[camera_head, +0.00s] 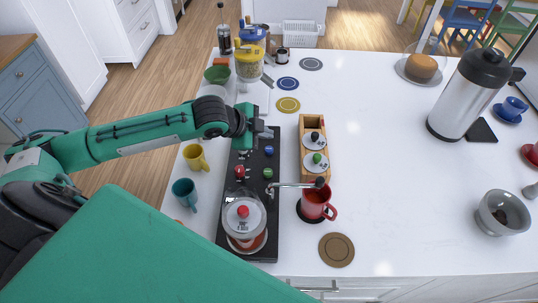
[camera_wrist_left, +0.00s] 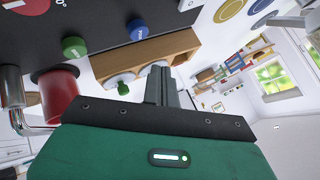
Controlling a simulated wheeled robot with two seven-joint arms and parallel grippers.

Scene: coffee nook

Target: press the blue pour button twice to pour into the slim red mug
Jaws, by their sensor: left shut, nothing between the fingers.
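The blue button (camera_head: 269,151) is on the black machine base (camera_head: 262,240), above the green button (camera_head: 268,173). The wrist view also shows the blue button (camera_wrist_left: 138,30) and the green button (camera_wrist_left: 74,47). My left gripper (camera_head: 265,132) is shut and empty, just beyond the blue button in the head view and apart from it; its closed fingers also show in the wrist view (camera_wrist_left: 161,84). The red mug (camera_head: 316,205) stands upright under the spout (camera_head: 320,183) on a dark coaster; it also shows in the wrist view (camera_wrist_left: 58,97). My right gripper is not in view.
A glass pot with a red knob (camera_head: 243,212) sits on the machine's near end. A wooden box (camera_head: 305,138) with lidded jars stands right of the buttons. Yellow (camera_head: 195,158) and teal (camera_head: 184,192) mugs stand left. The counter's middle right is clear.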

